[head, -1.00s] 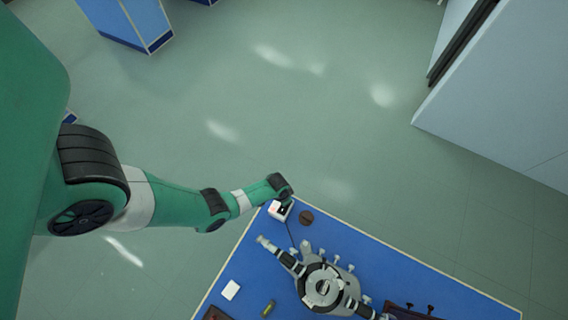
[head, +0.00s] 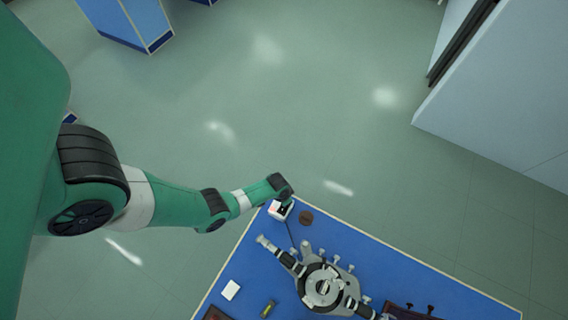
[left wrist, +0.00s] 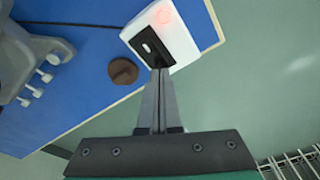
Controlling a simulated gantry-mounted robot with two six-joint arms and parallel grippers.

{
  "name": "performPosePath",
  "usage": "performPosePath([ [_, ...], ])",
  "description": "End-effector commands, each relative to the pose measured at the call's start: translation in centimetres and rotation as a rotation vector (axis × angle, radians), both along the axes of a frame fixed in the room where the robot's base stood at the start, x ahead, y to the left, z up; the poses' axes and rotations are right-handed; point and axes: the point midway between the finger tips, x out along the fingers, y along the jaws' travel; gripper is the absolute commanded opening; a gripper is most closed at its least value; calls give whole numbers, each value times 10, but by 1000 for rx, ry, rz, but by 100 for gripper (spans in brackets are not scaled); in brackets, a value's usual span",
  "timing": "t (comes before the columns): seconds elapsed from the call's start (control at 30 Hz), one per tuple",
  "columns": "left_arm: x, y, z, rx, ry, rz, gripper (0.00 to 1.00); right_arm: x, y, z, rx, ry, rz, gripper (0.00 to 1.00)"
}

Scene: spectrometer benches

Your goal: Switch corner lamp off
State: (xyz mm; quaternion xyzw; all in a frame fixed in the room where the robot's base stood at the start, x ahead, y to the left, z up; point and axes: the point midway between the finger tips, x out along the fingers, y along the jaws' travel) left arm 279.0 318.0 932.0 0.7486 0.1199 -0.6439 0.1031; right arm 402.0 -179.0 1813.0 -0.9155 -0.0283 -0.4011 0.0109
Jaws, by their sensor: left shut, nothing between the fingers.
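In the left wrist view the white box (left wrist: 178,37) has a black switch plate (left wrist: 150,46) and a glowing red spot (left wrist: 162,16). I take it to be the lamp's switch box. My left gripper (left wrist: 161,72) is shut and empty, its fingertips at the lower end of the black plate. Whether they touch it I cannot tell. In the head view my left wrist hides the fingertips. My right gripper is in neither view.
A round brown disc (head: 306,217) lies close beside the box. A grey spectrometer (head: 323,287) stands on the blue table (head: 390,262), with a cable near the box. A white card (head: 231,290) and a small brass-coloured cylinder (head: 268,308) lie nearer. Open floor surrounds the corner.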

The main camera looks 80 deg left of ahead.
Motion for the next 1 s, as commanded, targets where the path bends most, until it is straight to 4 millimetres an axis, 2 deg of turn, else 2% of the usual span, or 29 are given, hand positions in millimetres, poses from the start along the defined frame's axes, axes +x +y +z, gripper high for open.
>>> performPosePath([
  [1.0,0,0,-16,0,0,0,0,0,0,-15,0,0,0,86],
])
